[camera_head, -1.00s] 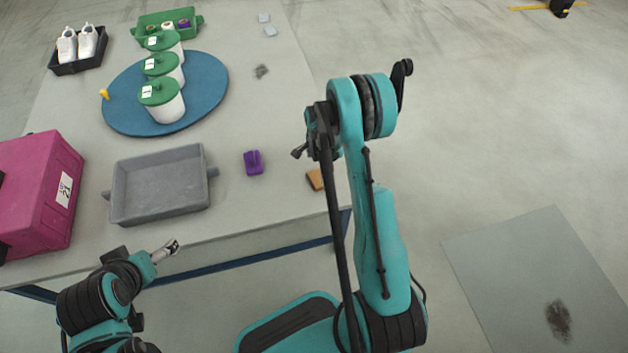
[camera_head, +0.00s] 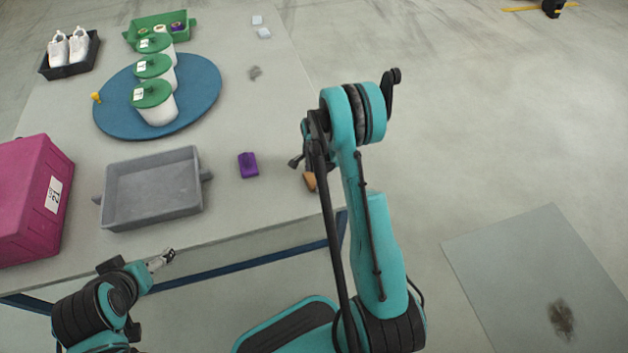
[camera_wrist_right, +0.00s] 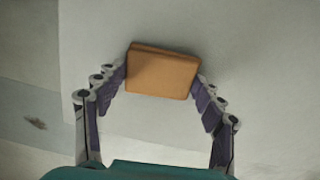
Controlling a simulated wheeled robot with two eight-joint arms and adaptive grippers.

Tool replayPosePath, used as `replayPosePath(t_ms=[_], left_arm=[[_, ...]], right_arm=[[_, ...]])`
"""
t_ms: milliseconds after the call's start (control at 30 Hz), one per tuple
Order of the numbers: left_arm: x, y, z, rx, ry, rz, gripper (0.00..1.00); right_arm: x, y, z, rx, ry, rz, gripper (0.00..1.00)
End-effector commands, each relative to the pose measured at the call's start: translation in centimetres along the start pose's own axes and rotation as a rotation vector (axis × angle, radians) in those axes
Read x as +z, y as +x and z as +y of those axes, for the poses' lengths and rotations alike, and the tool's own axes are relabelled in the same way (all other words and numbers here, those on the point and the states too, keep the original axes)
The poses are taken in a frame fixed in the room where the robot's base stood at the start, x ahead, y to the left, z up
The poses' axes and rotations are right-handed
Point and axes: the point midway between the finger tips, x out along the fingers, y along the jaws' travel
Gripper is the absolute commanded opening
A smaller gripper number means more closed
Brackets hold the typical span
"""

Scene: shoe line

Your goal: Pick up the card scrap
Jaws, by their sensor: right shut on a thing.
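The card scrap is a small orange-brown piece (camera_head: 310,182) near the right edge of the table, partly hidden by my right arm in the head view. In the right wrist view, the card scrap (camera_wrist_right: 162,72) sits between the purple-padded fingertips of my right gripper (camera_wrist_right: 160,80), which are shut on it. In the head view, my right gripper (camera_head: 306,163) is mostly hidden behind its own arm. My left gripper (camera_head: 162,261) is off the table's front edge, away from the scrap; its finger gap is too small to judge.
A purple object (camera_head: 248,165) lies left of the scrap, then a grey tray (camera_head: 205,200) and a magenta box (camera_head: 25,200). Behind are a blue round mat (camera_head: 205,90) with white green-lidded tubs (camera_head: 160,110), a green bin (camera_head: 185,33) and a shoe tray (camera_head: 50,72).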

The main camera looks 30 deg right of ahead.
Motion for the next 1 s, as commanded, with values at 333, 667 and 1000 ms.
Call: replayPosePath(t_ms=[333, 667, 1000], left_arm=[[-0.2, -0.3, 0.0, 0.000, 0.000, 0.000, 0.92], [-1.9, -2.6, 0.0, 0.000, 0.000, 0.000, 0.92], [-3.3, -4.7, 0.0, 0.000, 0.000, 0.000, 0.92]], right_arm=[[0.0, -0.7, 0.1, 0.002, 0.000, 0.000, 0.49], [-1.2, -5.6, 1.6, 0.001, 0.004, 0.000, 0.49], [-5.7, -9.9, 7.5, 0.001, 0.003, 0.000, 0.49]])
